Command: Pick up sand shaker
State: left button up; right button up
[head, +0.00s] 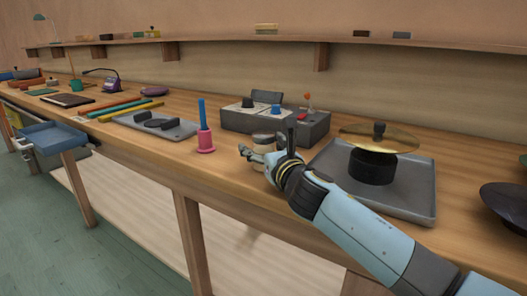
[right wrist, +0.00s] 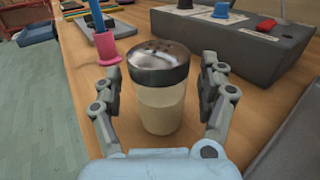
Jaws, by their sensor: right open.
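The sand shaker (right wrist: 160,98) is a clear jar of pale sand with a perforated metal lid. In the right wrist view it stands upright on the wooden bench, between the two fingers of my right gripper (right wrist: 160,108). The fingers are open, with a gap to the jar on both sides. In the head view the shaker (head: 263,142) is partly hidden behind my right gripper (head: 268,158). My left gripper is not in view.
A pink holder (head: 205,141) with a blue stick stands left of the shaker. A grey control box (head: 315,128) is behind it. A grey tray (head: 420,205) with a brass cymbal (head: 395,140) lies to the right. The bench's front edge is close to the shaker.

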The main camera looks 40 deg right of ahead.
grip_shut()
dwell(0.4)
jog(key=shift+r, duration=0.15)
